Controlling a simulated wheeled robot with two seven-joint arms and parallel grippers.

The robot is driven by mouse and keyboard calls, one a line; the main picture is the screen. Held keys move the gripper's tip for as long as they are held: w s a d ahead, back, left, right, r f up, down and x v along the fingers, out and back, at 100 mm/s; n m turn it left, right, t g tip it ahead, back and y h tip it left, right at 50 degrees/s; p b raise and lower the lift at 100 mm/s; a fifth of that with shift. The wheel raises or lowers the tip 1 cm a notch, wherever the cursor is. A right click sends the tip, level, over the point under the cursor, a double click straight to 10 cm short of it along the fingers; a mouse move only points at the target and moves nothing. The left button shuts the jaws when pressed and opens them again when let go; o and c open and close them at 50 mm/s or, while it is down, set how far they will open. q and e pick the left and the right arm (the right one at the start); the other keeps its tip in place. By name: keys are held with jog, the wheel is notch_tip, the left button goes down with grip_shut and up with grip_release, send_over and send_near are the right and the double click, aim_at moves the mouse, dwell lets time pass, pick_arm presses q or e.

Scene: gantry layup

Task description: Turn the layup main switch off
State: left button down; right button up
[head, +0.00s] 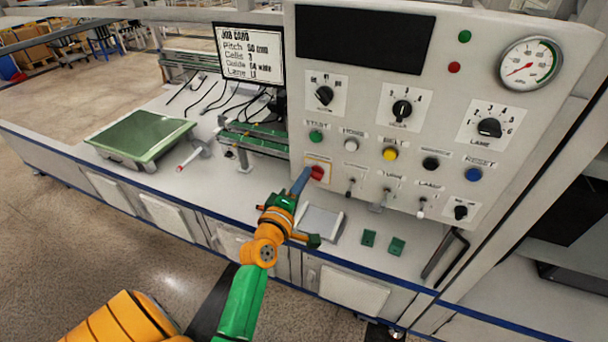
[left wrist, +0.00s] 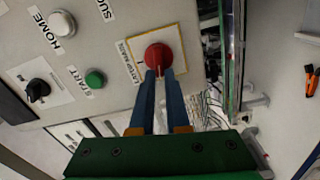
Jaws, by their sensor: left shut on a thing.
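The red main switch (head: 317,173) sits on a yellow-edged plate at the lower left of the grey control panel (head: 455,118). It also shows in the left wrist view as a round red knob (left wrist: 158,58) beside a small label that is hard to read. My left gripper (head: 306,174) reaches up to it from below. In the left wrist view, the two blue fingers of my left gripper (left wrist: 160,74) are shut on the near part of the red knob. The fingertips partly cover the knob, and its turn position is hard to make out. My right gripper does not show.
The green START button (head: 316,137) and white HOME button (head: 351,144) are close above the switch. Several small toggles (head: 383,198) stand to its right. A job card screen (head: 250,55) stands behind.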

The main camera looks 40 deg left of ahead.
pick_arm(q)
jog(key=shift+f+n, duration=0.25)
jog(key=shift+n, duration=0.75)
jog(key=c, duration=0.9)
grip_release()
jog(key=b+v, duration=0.1)
jog(key=v, duration=0.6)
